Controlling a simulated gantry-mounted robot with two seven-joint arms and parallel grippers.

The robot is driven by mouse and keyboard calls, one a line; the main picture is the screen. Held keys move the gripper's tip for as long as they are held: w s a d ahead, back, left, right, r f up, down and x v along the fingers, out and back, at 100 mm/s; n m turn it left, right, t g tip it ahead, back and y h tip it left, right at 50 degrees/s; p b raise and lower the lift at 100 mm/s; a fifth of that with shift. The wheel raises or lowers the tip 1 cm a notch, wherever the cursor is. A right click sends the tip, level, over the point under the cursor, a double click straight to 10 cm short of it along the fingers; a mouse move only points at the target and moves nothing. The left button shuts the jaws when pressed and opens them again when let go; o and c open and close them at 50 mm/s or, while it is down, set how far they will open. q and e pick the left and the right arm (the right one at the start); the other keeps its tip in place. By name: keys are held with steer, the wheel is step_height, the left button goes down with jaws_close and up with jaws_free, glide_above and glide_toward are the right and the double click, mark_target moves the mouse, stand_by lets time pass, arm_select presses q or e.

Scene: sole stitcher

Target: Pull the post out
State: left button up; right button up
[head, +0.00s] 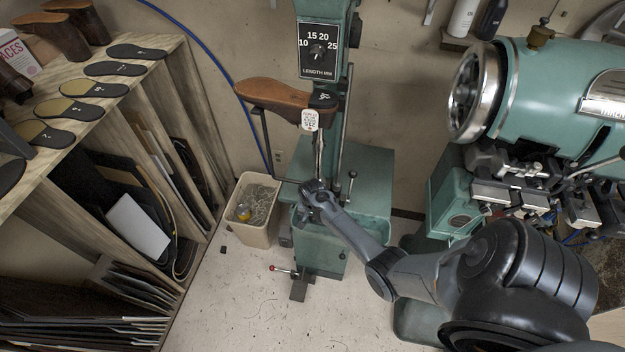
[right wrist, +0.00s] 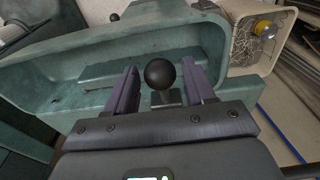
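A green sole-stitching machine (head: 368,190) stands in the middle of the head view. A slim metal post (head: 319,155) rises from it below a brown shoe (head: 275,97) with a white label. My right gripper (head: 312,187) is at the foot of this post, in front of the machine's open recess. In the right wrist view my right gripper (right wrist: 161,85) is open, with a black ball knob (right wrist: 160,73) between its two purple-grey fingers. Small gaps show on both sides of the knob. How the knob joins the post is hidden. My left gripper is not in view.
A beige waste bin (head: 256,232) stands left of the machine. A second black knob on a lever (head: 352,175) is close to the right of my gripper. A wooden shelf with soles (head: 190,110) fills the left, and a green machine (head: 550,85) the right.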

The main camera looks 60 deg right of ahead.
steer(key=c, duration=0.9)
steer(key=shift+s+a+r+p, duration=0.1)
steer(key=shift+a+r+p, duration=0.05)
steer(key=shift+a+p, duration=0.35)
steer(key=s+a+p, duration=0.1)
steer(key=a+p, duration=0.2)
steer(key=a, duration=0.2)
steer(key=s+a+p, duration=0.2)
steer(key=a+p, duration=0.1)
steer(key=a, duration=0.2)
steer(key=s+a+p, duration=0.1)
steer(key=a+p, duration=0.2)
steer(key=a, duration=0.2)
steer(key=shift+s+a, duration=0.2)
stand_by(0.5)
stand_by(0.3)
steer(key=o, duration=1.3)
